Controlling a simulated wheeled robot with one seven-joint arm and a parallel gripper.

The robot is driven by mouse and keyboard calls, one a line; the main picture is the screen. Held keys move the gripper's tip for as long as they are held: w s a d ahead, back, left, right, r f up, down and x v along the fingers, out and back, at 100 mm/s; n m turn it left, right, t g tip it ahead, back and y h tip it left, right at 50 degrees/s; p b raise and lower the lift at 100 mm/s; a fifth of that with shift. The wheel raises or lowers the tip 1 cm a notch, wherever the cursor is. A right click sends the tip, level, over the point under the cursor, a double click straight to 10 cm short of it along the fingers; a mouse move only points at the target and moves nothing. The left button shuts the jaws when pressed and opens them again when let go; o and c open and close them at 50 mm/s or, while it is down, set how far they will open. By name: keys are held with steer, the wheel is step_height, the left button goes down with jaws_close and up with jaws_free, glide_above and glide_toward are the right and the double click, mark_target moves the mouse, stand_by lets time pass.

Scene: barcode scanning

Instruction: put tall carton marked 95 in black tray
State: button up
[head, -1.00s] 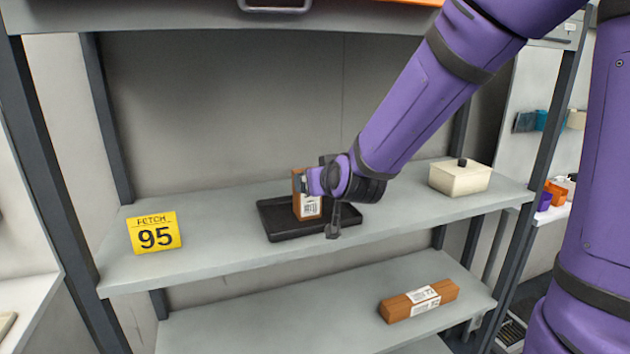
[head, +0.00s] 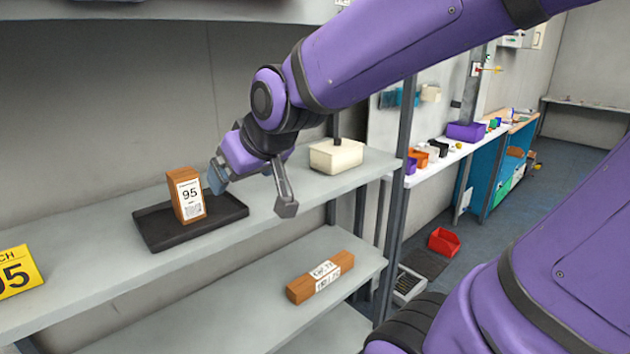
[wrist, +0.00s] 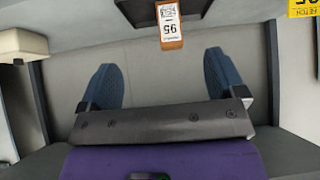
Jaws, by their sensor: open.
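The tall brown carton marked 95 (head: 184,194) stands upright in the black tray (head: 225,213) on the upper shelf. Its white label with 95 and a barcode faces outward. My gripper (head: 250,188) is open and empty, to the right of the carton and apart from it. In the wrist view the carton (wrist: 170,27) shows at the top centre, beyond the open fingers of my gripper (wrist: 163,80), with part of the tray (wrist: 140,12) behind it.
A yellow sign (head: 17,272) is at the left edge. A cream box (head: 336,155) stands right of my gripper on the upper shelf. A long brown carton (head: 320,278) lies on the lower shelf. The shelf's front strip is clear.

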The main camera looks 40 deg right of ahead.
steer(key=s+d+r+g, duration=0.1)
steer(key=s+d+g, duration=0.2)
steer(key=s, duration=1)
steer(key=shift+d+r+m, duration=0.2)
steer(key=shift+d+m, duration=0.2)
steer(key=shift+d, duration=0.1)
